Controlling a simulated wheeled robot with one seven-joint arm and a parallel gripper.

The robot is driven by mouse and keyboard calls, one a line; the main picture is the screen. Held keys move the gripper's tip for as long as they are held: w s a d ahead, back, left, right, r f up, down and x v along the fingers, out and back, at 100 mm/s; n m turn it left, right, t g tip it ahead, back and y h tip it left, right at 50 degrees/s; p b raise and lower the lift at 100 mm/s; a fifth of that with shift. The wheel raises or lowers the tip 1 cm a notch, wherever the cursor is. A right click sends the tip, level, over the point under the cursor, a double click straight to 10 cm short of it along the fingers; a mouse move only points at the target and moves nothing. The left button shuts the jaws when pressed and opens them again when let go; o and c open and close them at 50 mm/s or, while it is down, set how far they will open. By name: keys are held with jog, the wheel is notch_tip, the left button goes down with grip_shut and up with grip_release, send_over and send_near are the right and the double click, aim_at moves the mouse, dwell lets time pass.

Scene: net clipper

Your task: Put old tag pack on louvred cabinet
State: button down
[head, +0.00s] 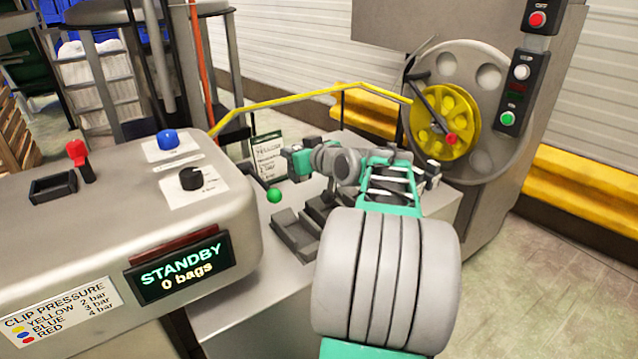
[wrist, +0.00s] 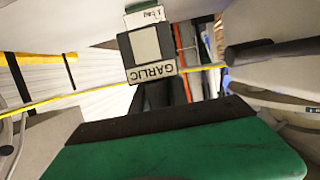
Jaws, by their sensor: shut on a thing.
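My gripper (head: 294,160) reaches left over a grey worktop, beside the clipper console. In the wrist view, its dark fingers (wrist: 165,92) are shut on a small pack with a pale panel, a dark edge and an upside-down GARLIC label, apparently the old tag pack (wrist: 146,45). In the head view I cannot clearly make out the pack at my gripper.
A green-headed card (head: 268,152) stands close behind my gripper. Low dark trays (head: 292,238) and a green knob (head: 274,196) are on the worktop. The console (head: 110,230) is at left, a yellow rail (head: 290,96) behind, and a wheeled reel (head: 450,120) at right.

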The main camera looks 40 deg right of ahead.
jog(key=w+d+f, duration=0.1)
jog(key=d+f, duration=0.1)
jog(key=w+d+f+b, duration=0.1)
jog(key=w+d+f, duration=0.1)
jog(key=d+f, duration=0.1)
jog(key=w+d+f+b, duration=0.1)
jog(key=w+d+f, duration=0.1)
jog(key=d+f, duration=0.1)
jog(key=shift+d, duration=0.1)
jog(key=shift+w+d+f+b, duration=0.1)
jog(key=shift+f+b, duration=0.45)
jog(key=shift+f, duration=1.15)
jog(key=c, duration=1.8)
grip_release()
jog(key=shift+f, duration=0.1)
jog(key=o, duration=0.5)
